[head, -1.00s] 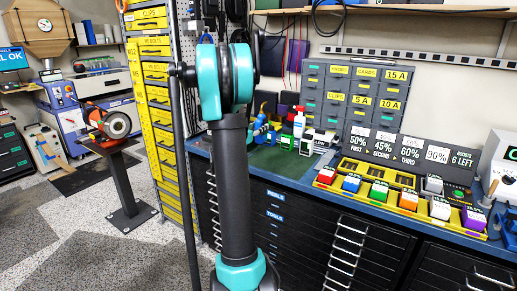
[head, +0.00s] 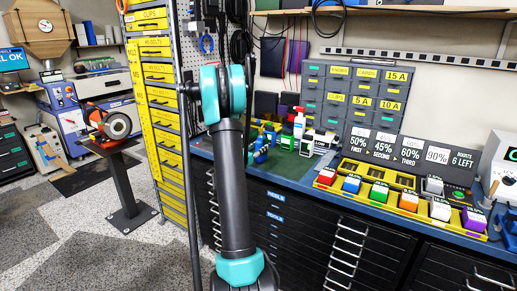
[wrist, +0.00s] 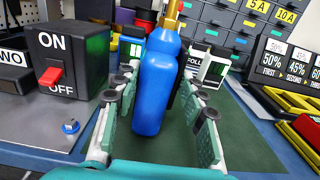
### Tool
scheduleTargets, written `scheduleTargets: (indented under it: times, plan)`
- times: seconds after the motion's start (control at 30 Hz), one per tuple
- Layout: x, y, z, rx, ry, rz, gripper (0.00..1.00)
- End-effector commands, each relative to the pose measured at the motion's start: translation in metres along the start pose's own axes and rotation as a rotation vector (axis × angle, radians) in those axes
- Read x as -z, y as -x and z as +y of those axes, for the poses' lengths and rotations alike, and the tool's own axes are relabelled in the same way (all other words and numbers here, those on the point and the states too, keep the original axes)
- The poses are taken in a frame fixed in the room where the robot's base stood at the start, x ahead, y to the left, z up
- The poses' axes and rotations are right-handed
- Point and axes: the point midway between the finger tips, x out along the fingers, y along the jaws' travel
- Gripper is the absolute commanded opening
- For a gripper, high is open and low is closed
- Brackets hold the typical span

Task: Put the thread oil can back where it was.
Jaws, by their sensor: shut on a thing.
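A blue can with a gold nozzle, which I take for the thread oil can (wrist: 158,85), stands nearly upright between the pads of my gripper (wrist: 166,108) in the wrist view. My gripper is shut on it. The can's base is over the green mat (wrist: 245,145); I cannot tell whether it touches. In the head view my gripper (head: 262,148) is over the left end of the bench, partly behind my arm, and the can is hard to make out there.
A black ON/OFF switch box (wrist: 70,62) and a small blue cap (wrist: 70,126) are left of my gripper. A white-fronted box (wrist: 208,66) stands close behind to the right. A yellow tray (head: 330,185) lies to the right.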

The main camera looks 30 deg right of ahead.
Motion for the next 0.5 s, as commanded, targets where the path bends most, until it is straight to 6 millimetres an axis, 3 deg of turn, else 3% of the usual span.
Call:
scheduleTargets:
  times: [0.17,0.2,0.33,0.5]
  plan:
    - [0.0022,-0.0003,0.0002,0.000,0.000,0.000,0.30]
    - [0.0027,-0.0003,0.0003,0.000,0.000,0.000,0.44]
    - [0.0024,-0.0002,0.0002,0.000,0.000,0.000,0.60]
    - [0.0023,-0.0001,0.0002,0.000,0.000,0.000,0.62]
